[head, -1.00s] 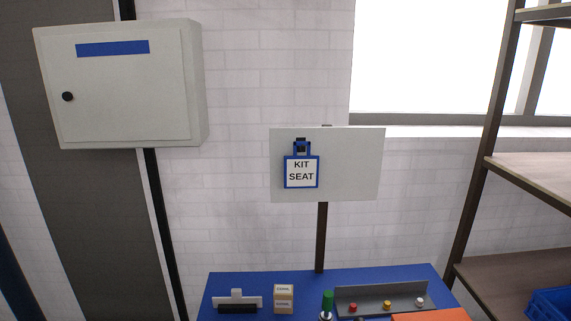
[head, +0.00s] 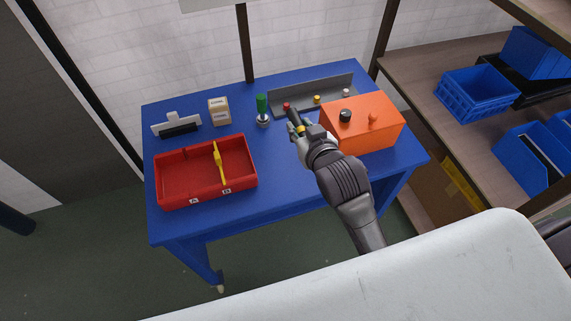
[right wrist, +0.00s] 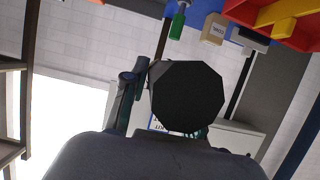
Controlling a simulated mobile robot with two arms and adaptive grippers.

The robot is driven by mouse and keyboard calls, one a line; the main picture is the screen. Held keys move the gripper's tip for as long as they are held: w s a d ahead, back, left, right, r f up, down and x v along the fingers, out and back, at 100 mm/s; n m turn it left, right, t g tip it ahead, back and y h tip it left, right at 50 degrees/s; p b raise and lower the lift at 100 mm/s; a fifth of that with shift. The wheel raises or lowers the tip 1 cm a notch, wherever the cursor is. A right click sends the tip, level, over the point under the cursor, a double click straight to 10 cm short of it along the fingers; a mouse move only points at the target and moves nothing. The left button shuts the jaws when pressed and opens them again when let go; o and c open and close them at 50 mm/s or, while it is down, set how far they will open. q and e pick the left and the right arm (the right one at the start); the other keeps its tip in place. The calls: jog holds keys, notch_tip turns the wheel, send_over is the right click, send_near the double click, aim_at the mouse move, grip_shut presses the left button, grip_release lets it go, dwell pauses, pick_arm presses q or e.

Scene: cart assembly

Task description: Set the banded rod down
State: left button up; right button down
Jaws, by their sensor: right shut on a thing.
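My right gripper (head: 297,129) is shut on the banded rod (head: 294,117), a dark rod with a yellow patch by the fingers. It holds the rod over the back middle of the blue table, just in front of a grey angled rack (head: 305,94). Whether the rod touches anything below is unclear. In the right wrist view the rod's black, many-sided end (right wrist: 187,97) fills the middle, with a dark finger (right wrist: 130,90) beside it. My fingers hide part of the rod. My left gripper is not in view.
An orange box (head: 365,128) with knobs stands right of the gripper. A red tray (head: 176,203) with a yellow handle is at left. A green-handled tool (head: 262,108), a tan block (head: 219,111) and red, yellow and pale caps line the back. The blue table (head: 285,178) is clear in front.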

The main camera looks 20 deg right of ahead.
send_over(286, 170)
notch_tip(286, 170, down, 9)
jog(key=shift+r+n+y, duration=0.15)
jog(key=shift+n+y, duration=0.15)
jog(key=shift+y, duration=0.1)
notch_tip(286, 170, down, 6)
jog(key=shift+r, duration=0.15)
jog(key=shift+f+p, duration=0.4)
jog(key=shift+f, duration=1.55)
jog(key=shift+f, duration=0.2)
jog(key=c, duration=0.9)
grip_release()
